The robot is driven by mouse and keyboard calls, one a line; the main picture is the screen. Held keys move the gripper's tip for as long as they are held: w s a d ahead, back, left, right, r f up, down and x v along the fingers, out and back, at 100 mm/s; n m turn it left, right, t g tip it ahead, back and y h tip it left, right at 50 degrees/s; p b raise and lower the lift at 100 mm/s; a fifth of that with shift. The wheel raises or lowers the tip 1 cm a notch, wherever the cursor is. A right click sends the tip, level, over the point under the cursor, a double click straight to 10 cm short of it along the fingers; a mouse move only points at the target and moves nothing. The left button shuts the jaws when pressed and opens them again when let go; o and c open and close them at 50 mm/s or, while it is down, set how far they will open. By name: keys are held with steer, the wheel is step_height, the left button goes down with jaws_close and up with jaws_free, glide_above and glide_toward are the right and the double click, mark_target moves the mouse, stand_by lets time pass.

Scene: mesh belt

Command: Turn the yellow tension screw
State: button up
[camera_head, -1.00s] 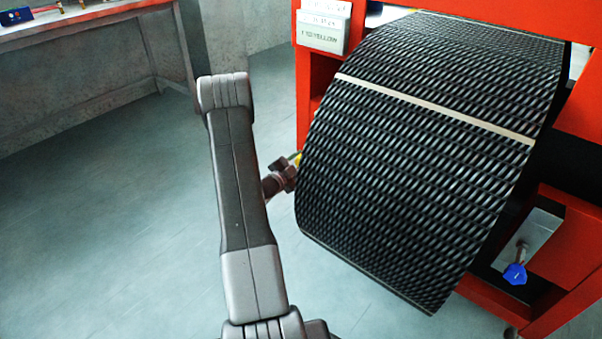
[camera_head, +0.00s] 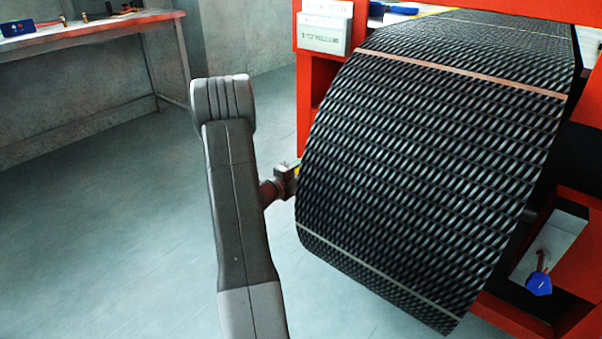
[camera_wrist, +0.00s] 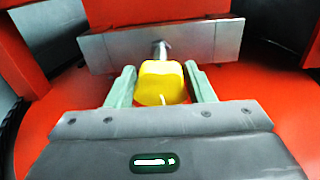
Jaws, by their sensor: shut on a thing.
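The yellow tension screw (camera_wrist: 161,83) is in the middle of the wrist view. It is a yellow knob on a short metal shaft that comes out of a grey metal plate (camera_wrist: 105,50). A pale line shows on the knob's near face. My gripper (camera_wrist: 162,88) is shut on the knob, with one greenish finger on each side of it. In the head view my gripper (camera_head: 287,180) is small, at the left edge of the mesh belt, and the belt and arm hide most of the screw.
The black mesh belt (camera_head: 430,160) curves down in a red frame (camera_head: 572,60). A blue knob (camera_head: 539,284) sits on a plate at the lower right. A white sign (camera_head: 326,30) hangs on the frame. A workbench (camera_head: 90,40) stands at the back left. The floor at left is clear.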

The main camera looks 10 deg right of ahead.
steer(key=shift+m, duration=0.6)
steer(key=o, duration=1)
steer(key=p+v, duration=0.3)
steer(key=v, duration=1.1)
steer(key=shift+d, duration=0.1)
steer(key=b+x, duration=0.3)
steer(key=x, duration=1.1)
